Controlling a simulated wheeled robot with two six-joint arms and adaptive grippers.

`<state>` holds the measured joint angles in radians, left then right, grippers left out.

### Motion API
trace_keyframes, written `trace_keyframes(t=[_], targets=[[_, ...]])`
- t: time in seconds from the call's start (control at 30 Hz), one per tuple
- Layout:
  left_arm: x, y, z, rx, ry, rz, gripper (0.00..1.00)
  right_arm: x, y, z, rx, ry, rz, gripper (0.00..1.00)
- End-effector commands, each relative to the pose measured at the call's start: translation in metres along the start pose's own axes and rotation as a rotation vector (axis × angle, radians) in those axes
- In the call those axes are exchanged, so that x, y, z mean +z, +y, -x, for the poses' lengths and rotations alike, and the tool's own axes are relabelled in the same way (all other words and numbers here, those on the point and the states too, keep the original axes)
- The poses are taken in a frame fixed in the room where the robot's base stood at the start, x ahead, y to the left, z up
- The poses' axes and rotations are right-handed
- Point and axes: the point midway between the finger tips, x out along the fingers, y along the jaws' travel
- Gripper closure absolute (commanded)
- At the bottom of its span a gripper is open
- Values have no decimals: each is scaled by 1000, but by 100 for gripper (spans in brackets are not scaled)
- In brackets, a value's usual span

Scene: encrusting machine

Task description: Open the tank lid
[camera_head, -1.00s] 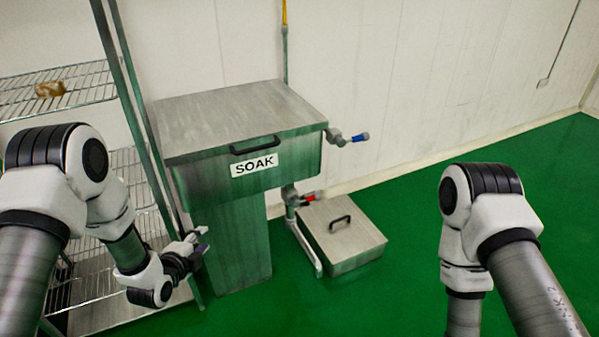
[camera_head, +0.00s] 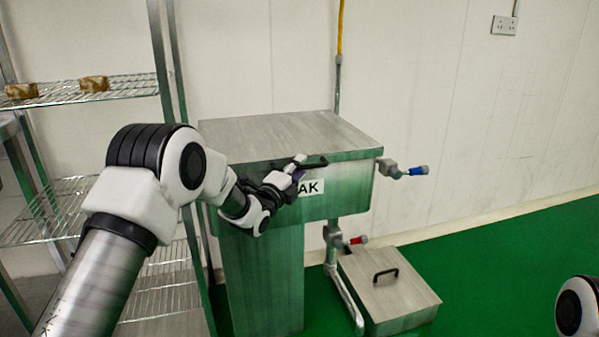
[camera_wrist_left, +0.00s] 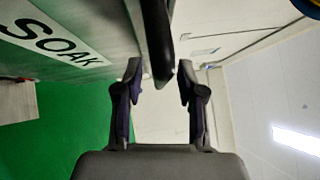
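The steel tank has a flat grey lid (camera_head: 290,135), which lies closed on top. A black bar handle (camera_head: 316,163) sits at the lid's front edge, above the SOAK label (camera_head: 312,188), which my gripper partly covers. My left gripper (camera_head: 300,170) is at the handle. In the left wrist view the fingers (camera_wrist_left: 158,85) are apart, and the dark handle (camera_wrist_left: 158,40) reaches down between their tips without visible contact on both sides. My right gripper is not in view.
A wire shelf (camera_head: 120,88) with brown items stands left of the tank. A blue-handled valve (camera_head: 415,171) and a red-handled valve (camera_head: 355,240) project at the tank's right.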

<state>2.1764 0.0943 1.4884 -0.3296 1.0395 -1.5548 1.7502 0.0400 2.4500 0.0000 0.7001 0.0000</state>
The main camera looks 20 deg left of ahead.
Motion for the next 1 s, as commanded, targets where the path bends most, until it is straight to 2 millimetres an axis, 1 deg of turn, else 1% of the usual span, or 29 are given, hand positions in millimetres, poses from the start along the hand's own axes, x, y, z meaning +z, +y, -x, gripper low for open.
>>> trace_keyframes(t=[0.1, 0.27, 0.37, 0.4, 0.63, 0.77, 0.87, 0.97, 1.0], targets=[[0, 0, -5, 0, 0, 0, 61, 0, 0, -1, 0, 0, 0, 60], [0, 0, -5, 1, 0, 0, 61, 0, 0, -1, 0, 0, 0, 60], [0, 0, -5, 1, 0, 0, 93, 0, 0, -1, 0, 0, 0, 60], [0, 0, -5, 1, 0, 0, 100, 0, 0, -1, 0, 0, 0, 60], [0, -1, -5, 2, 0, 1, 100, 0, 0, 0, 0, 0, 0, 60], [1, -10, -6, 8, 0, 9, 100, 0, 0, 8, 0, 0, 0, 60], [2, -24, -8, 22, 0, 23, 100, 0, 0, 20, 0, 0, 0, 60], [5, -46, -10, 45, 0, 48, 100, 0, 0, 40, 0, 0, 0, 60], [6, -57, -12, 57, 0, 60, 100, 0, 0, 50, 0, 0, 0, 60]])
